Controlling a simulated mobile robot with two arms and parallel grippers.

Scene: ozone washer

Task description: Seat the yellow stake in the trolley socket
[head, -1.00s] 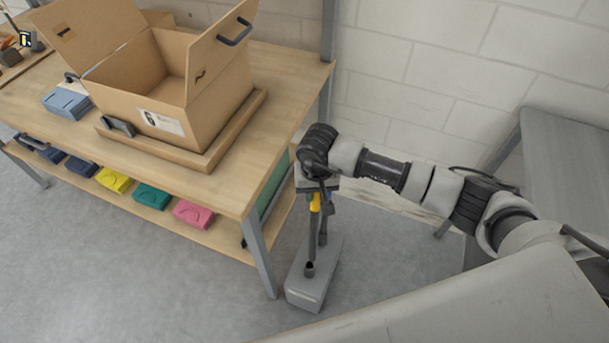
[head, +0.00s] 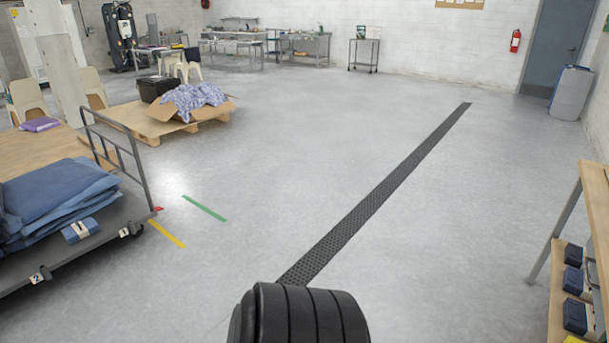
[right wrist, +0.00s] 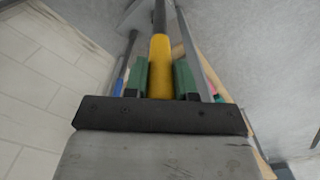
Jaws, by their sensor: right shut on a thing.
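The yellow stake (right wrist: 160,65) shows in the right wrist view as a yellow sleeve with a grey shaft running on beyond it. My right gripper (right wrist: 161,80) is shut on the yellow part, with a green finger on each side. The stake's far end is not clear. The trolley (head: 100,245) stands at the left of the head view, with a dark deck and an upright grey rail frame. Small tags marked 2 (head: 37,278) and 1 (head: 124,233) sit on its near edge beside dark fittings. I cannot tell whether these are sockets. My left gripper is not in view.
Folded blue cloth (head: 60,195) lies on the trolley. Yellow (head: 166,234) and green (head: 204,208) floor strips lie beside it. A dark floor grating (head: 385,190) crosses the open floor. A pallet (head: 150,125) stands behind, and a wooden shelf bench (head: 597,200) at the right.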

